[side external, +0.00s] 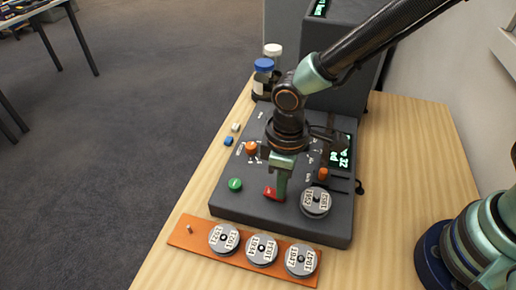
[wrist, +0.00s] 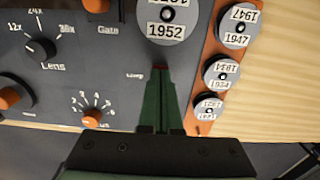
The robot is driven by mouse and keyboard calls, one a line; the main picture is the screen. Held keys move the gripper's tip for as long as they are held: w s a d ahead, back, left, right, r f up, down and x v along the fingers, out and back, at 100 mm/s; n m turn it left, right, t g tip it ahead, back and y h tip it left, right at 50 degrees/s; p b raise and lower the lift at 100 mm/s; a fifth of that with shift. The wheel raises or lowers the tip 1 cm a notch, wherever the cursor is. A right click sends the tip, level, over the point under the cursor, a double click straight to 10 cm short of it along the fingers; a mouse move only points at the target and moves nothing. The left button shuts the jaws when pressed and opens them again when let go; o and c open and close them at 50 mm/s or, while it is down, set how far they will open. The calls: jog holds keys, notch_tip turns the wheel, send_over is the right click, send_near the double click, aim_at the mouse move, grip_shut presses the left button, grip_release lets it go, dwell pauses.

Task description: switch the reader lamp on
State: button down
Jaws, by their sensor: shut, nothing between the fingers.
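The reader's dark grey control panel (side external: 232,200) lies on the wooden table. My gripper (side external: 281,198) points down at its front part, fingers shut and empty, right beside a red switch (side external: 269,192).
A film reel marked 1952 (side external: 315,202) sits on the panel right of the fingers. A green button (side external: 235,184) and orange knobs (side external: 251,148) are near. An orange rack (side external: 190,242) with three reels lies in front. Capped bottles (side external: 263,78) stand behind.

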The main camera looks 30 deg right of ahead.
notch_tip(320, 180, up, 7)
dwell(0.8)
jog(key=d+r+m+t, duration=0.2)
jog(key=d+r+m, duration=0.2)
jog(key=d, duration=0.8)
jog(key=d+r+m+t, duration=0.3)
jog(key=d+r+m, duration=0.2)
jog(key=d, duration=0.6)
notch_tip(320, 180, up, 3)
jog(key=shift+s+d+f+t, duration=0.1)
jog(key=shift+s+d+t, duration=0.2)
jog(key=shift+s+d, duration=0.1)
